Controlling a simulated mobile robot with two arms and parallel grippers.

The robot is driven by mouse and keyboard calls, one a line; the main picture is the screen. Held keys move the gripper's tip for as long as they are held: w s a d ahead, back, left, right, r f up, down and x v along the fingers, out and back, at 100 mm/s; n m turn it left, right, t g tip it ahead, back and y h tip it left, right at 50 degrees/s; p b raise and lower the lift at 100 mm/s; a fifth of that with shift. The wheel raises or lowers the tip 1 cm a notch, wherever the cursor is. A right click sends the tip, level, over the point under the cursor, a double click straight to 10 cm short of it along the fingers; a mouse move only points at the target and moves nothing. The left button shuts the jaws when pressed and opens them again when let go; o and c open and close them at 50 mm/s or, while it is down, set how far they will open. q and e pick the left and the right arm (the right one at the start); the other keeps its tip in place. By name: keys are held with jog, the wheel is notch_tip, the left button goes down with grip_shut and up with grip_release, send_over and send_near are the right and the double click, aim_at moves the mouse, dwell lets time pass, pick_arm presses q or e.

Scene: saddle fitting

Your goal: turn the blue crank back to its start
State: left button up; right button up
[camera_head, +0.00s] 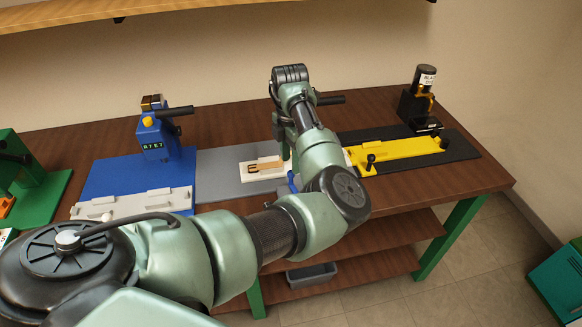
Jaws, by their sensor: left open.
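A small blue part (293,182), which looks like the blue crank, shows at the front of a grey plate (222,172) in the middle of the table. My left arm covers most of it, so its angle cannot be told. My left arm comes in from the lower left, bends near the table's front edge and reaches up over the grey plate. My left gripper (285,150) is open and points down behind the arm near the crank. Its fingertips are mostly hidden, and contact with the crank cannot be told. My right gripper is not in view.
A white block with a tan piece (263,167) lies on the grey plate. A blue station (157,138) stands left, a black handle (330,99) behind my arm. A yellow fixture (405,153) and black bottle stand (420,106) are right. A green station (22,170) is far left.

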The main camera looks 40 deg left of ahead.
pick_arm(q)
send_over(294, 185)
jog(key=a, duration=0.1)
jog(key=shift+f+p, duration=0.35)
jog(key=shift+f, duration=1.75)
grip_shut()
jog(key=shift+r, duration=0.1)
